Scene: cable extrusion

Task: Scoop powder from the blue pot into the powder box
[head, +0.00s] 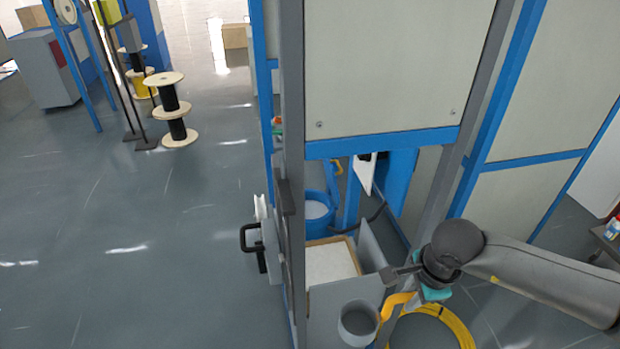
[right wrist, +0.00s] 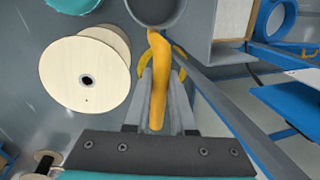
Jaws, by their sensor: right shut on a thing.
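A scoop with a grey cup (head: 358,322) and a yellow handle (head: 398,301) is held by my right gripper (head: 410,290), which is shut on the handle. The right wrist view shows the handle (right wrist: 158,85) between the fingers and part of the cup (right wrist: 157,10) at the top edge. The cup looks empty in the head view. The blue pot (head: 329,226) stands inside the machine frame with pale powder in it. The powder box (head: 347,239), with a tan rim and whitish contents, is nearer, between the pot and the scoop. My left gripper is out of view.
A grey upright post (head: 292,150) and a blue crossbar (head: 380,143) frame the opening above the box. A yellow cable coil (head: 445,312) lies below my right gripper. A cable spool (head: 171,110) stands on open floor at the left.

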